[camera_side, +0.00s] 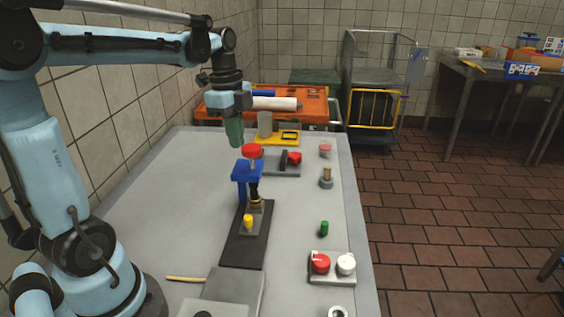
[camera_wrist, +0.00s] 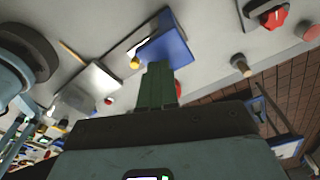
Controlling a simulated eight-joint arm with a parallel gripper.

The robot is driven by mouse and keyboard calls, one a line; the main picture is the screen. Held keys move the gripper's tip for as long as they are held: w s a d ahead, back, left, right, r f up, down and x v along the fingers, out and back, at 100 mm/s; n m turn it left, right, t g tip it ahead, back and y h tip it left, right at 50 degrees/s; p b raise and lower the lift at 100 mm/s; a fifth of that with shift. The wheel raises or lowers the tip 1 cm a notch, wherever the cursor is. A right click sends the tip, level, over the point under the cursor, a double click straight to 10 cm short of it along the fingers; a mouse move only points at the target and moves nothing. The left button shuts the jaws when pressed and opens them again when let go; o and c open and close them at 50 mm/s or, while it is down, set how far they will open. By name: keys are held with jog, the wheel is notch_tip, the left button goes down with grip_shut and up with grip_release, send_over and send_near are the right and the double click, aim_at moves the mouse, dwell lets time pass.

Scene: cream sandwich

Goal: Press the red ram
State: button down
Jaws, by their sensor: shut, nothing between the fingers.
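The red ram (camera_side: 252,151) is a round red cap on top of the blue press frame (camera_side: 246,171), which stands upright on a dark base plate (camera_side: 236,246). My gripper (camera_side: 236,145) points down with its green fingers shut and empty. In the side view its tips are just left of the red cap and near its height; I cannot tell whether they touch. In the wrist view my gripper (camera_wrist: 158,66) overlaps the near edge of the blue frame (camera_wrist: 168,42). A small red part (camera_wrist: 178,88) shows beside the fingers, mostly hidden.
A yellow-topped piece (camera_side: 248,221) sits on the dark plate in front of the press. A red-handled valve (camera_side: 294,158) is behind right, and a tan peg (camera_side: 326,174) is to the right. A red-and-white knob box (camera_side: 332,266) is at front right.

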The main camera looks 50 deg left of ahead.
notch_tip(320, 180, up, 12)
jog(key=a, duration=0.1)
jog(key=shift+s+f, duration=0.25)
dwell(0.7)
jog(key=s+d+f+n+t, duration=0.2)
jog(key=d+f+n+t, duration=0.1)
jog(key=d+f+n, duration=0.4)
jog(key=s+d+f+n+t+y, duration=0.1)
jog(key=s+d+f+n+t, duration=0.1)
jog(key=d+f+n, duration=0.4)
notch_tip(320, 180, down, 3)
jog(key=shift+d+r+n+t, duration=0.15)
jog(key=shift+d+n+t, duration=0.3)
jog(key=shift+t, duration=0.45)
